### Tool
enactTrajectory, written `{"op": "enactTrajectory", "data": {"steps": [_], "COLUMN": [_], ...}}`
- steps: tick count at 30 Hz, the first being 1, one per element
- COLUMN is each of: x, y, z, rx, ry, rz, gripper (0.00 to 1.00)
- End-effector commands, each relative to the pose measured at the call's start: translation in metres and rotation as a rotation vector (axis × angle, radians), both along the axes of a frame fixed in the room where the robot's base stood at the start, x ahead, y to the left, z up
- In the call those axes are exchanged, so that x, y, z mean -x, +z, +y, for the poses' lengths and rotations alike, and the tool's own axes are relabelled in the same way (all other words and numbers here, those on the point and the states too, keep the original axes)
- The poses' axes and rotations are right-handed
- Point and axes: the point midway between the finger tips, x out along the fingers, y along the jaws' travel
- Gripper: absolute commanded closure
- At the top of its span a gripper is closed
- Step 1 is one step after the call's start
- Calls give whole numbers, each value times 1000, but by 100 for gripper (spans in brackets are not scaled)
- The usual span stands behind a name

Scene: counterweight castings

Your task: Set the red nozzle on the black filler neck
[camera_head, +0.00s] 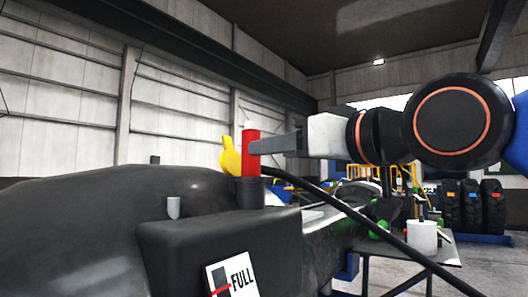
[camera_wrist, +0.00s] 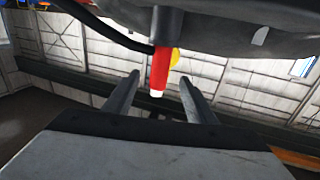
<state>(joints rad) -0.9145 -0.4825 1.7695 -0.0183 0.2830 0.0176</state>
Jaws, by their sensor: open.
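The red nozzle (camera_head: 251,152) stands upright in the mouth of the black filler neck (camera_head: 250,193) on top of the dark casting. In the wrist view the red nozzle (camera_wrist: 160,70) meets the black neck (camera_wrist: 168,24), and its free end is whitish. How deep it sits inside the neck is hidden. My gripper (camera_head: 257,146) reaches in from the right at the nozzle's upper part. In the wrist view my gripper (camera_wrist: 160,78) is open, with one finger on each side of the nozzle and a visible gap to both.
A black hose (camera_head: 350,208) runs from near the neck down to the right. A small grey peg (camera_head: 173,207) and a FULL sign (camera_head: 232,275) are on the dark casting. A white cylinder (camera_head: 422,237) stands on a table at right.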

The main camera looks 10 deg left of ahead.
Motion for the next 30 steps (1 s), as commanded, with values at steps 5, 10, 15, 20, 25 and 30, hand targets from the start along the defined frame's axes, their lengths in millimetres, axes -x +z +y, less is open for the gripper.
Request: {"op": "enactTrajectory", "data": {"steps": [5,10,15,20,25,30], "x": [21,38,50,55,56,56], "y": [1,0,0,0,0,0], "z": [-27,-49,-64,-71,-72,-72], "rx": [-2,-1,-1,0,1,1], "ry": [0,0,0,0,0,0], "rz": [-1,-1,-1,0,1,1], "gripper": [49,49,49,49,49,49]}}
